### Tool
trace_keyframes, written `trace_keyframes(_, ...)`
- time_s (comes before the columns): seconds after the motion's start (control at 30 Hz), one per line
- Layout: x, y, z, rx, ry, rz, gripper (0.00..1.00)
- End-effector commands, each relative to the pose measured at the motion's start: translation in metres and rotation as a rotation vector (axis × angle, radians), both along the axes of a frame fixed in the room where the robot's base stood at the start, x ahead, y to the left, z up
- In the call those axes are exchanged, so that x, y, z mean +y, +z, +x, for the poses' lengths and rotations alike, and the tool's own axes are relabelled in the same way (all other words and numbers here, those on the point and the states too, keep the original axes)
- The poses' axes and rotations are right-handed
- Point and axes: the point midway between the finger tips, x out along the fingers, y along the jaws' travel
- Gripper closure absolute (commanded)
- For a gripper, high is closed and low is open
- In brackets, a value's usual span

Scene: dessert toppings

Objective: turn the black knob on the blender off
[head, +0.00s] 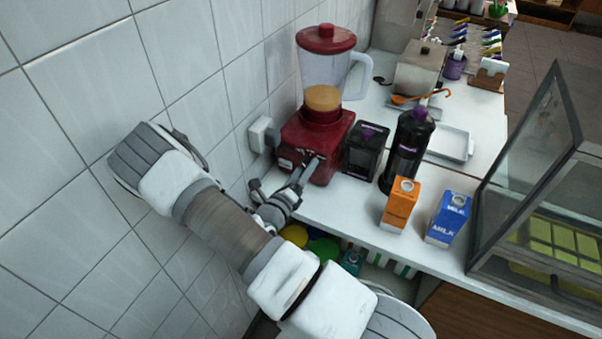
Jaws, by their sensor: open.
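The red blender (318,137) stands on the white counter against the tiled wall. Its clear jar (325,80) has a red lid and a light brown content at the bottom. My gripper (286,174) is at the front of the red base, its fingers apart and nothing seen between them. One finger overlaps the right part of the base front in this view; I cannot tell whether it touches. The black knob is not clear: small dark details show on the base front, partly behind the fingers. I cannot tell the knob's setting.
A black container (366,150) stands close right of the blender, then a dark bottle (408,150), an orange carton (400,205) and a blue milk carton (448,220). A glass case (530,200) is at the right. A wall outlet (259,134) is left of the blender.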

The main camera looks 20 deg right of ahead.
Motion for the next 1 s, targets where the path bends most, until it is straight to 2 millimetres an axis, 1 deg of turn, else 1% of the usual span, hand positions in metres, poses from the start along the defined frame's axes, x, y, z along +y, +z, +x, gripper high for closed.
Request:
trace_keyframes(0.13,0.008,-0.001,-0.006,0.001,0.001,0.001,0.18)
trace_keyframes(0.23,0.021,-0.001,-0.015,0.0,0.003,0.002,0.18)
trace_keyframes(0.6,0.092,-0.001,-0.07,0.002,0.006,0.0,0.18)
trace_keyframes(0.7,0.109,-0.001,-0.083,0.001,0.005,0.003,0.18)
trace_keyframes(0.83,0.125,-0.001,-0.097,0.0,0.003,0.001,0.18)
trace_keyframes(1.0,0.136,0.0,-0.106,0.001,0.001,-0.001,0.18)
